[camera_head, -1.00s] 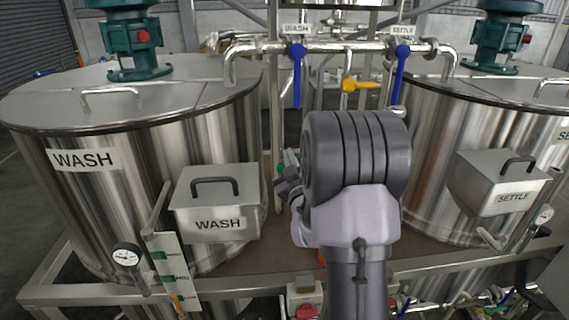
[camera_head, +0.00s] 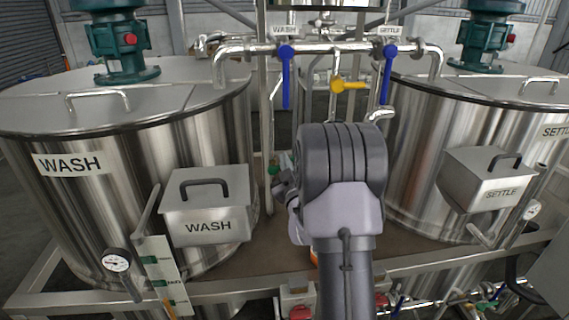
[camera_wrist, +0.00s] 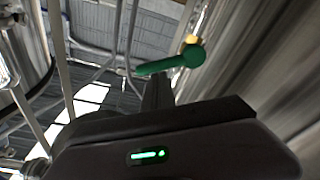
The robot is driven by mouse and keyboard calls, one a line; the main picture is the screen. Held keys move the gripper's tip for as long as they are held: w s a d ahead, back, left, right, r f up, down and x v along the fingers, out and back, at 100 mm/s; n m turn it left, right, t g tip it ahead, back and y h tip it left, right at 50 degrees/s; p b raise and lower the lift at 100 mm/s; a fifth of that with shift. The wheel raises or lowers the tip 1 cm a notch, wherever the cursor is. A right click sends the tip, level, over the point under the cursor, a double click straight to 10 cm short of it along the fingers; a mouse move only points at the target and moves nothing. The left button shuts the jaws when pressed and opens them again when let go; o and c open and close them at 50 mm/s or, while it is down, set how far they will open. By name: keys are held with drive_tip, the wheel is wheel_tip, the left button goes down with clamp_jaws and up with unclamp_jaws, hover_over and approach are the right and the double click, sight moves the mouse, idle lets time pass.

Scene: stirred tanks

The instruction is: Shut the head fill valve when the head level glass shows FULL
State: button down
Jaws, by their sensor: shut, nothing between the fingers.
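A green lever handle (camera_wrist: 172,62) with a yellow end piece shows just beyond my gripper (camera_wrist: 158,92) in the wrist view. My gripper is shut and empty. Its narrow fingers point up towards the lever; I cannot tell whether they touch it. In the head view a small green part (camera_head: 272,166) shows left of my arm, which hides most of the gripper. A yellow lever valve (camera_head: 348,85) sits below the overhead pipe, between two blue lever valves (camera_head: 286,75) (camera_head: 388,72) under the WASH and SETTLE signs. No label reading head fill and no level glass reading FULL is legible.
The WASH tank (camera_head: 130,185) stands left with its hopper box (camera_head: 208,207), dial gauge (camera_head: 117,261) and a level scale (camera_head: 163,268). The SETTLE tank (camera_head: 420,170) stands right with its hopper box (camera_head: 485,178). A frame rail (camera_head: 90,296) runs along the front. Pipes cross between the tanks.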

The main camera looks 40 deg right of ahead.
drive_tip(key=shift+s+d+f+m+b, duration=0.15)
drive_tip(key=shift+f+m+b, duration=0.3)
drive_tip(key=shift+b, duration=0.85)
drive_tip(key=m+b, duration=0.2)
drive_tip(key=b, duration=0.2)
drive_tip(key=f+m+h+b, duration=0.1)
drive_tip(key=m+b, duration=0.1)
drive_tip(key=b, duration=0.3)
drive_tip(key=d+f+m+b, duration=0.1)
drive_tip(key=m+b, duration=0.1)
drive_tip(key=b, duration=0.3)
drive_tip(key=shift+s+g+h, duration=0.3)
drive_tip(key=shift+s, duration=0.05)
drive_tip(key=shift+d+r+b, duration=0.1)
drive_tip(key=shift+b, duration=0.2)
drive_tip(key=shift+m, duration=0.25)
